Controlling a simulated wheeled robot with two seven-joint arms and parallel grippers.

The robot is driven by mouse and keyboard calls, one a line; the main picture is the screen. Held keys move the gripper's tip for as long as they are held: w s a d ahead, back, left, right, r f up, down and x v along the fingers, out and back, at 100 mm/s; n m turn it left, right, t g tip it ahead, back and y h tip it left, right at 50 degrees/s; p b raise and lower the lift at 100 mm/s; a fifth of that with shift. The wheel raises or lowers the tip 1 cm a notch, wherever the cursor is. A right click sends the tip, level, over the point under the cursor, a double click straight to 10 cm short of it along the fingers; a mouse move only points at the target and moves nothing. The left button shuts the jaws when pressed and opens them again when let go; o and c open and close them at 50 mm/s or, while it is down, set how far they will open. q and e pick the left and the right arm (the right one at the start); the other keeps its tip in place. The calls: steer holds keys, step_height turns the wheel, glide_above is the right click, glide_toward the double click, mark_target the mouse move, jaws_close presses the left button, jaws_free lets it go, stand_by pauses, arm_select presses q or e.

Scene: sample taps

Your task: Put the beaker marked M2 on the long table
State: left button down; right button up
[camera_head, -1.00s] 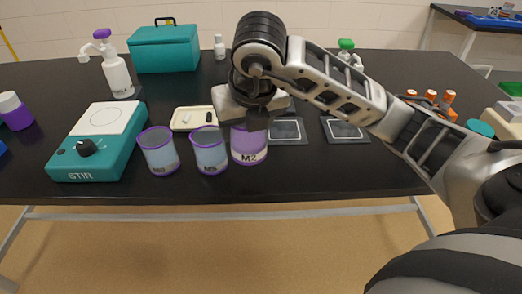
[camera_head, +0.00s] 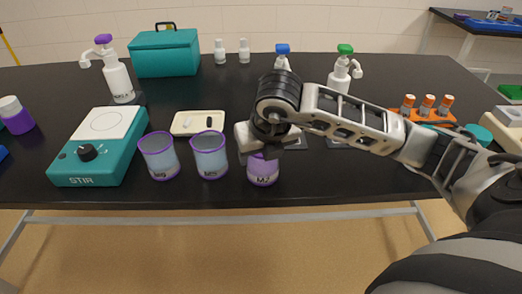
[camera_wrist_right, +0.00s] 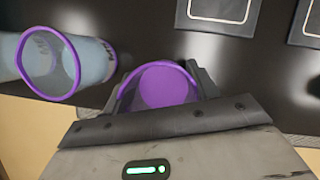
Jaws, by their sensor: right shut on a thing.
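The beaker marked M2 (camera_head: 263,173) has purple contents and stands roughly upright near the front edge of the long black table (camera_head: 330,185). My right gripper (camera_head: 264,153) is shut on its upper part from above; the gripper hides much of the beaker. In the right wrist view the beaker (camera_wrist_right: 165,88) sits between the two fingers (camera_wrist_right: 160,85), with its purple inside showing. I cannot tell whether its base touches the table. My left gripper is not in view.
Two purple-rimmed beakers with pale blue contents, one nearer (camera_head: 210,158) and one farther left (camera_head: 159,158), stand left of M2. Table to the right of M2 is clear; an orange tube rack (camera_head: 423,117) lies farther right.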

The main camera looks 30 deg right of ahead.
steer(key=o, duration=1)
steer(key=shift+o, duration=0.2)
steer(key=p+v, duration=0.1)
steer(key=v, duration=1.1)
steer(key=shift+s, duration=0.1)
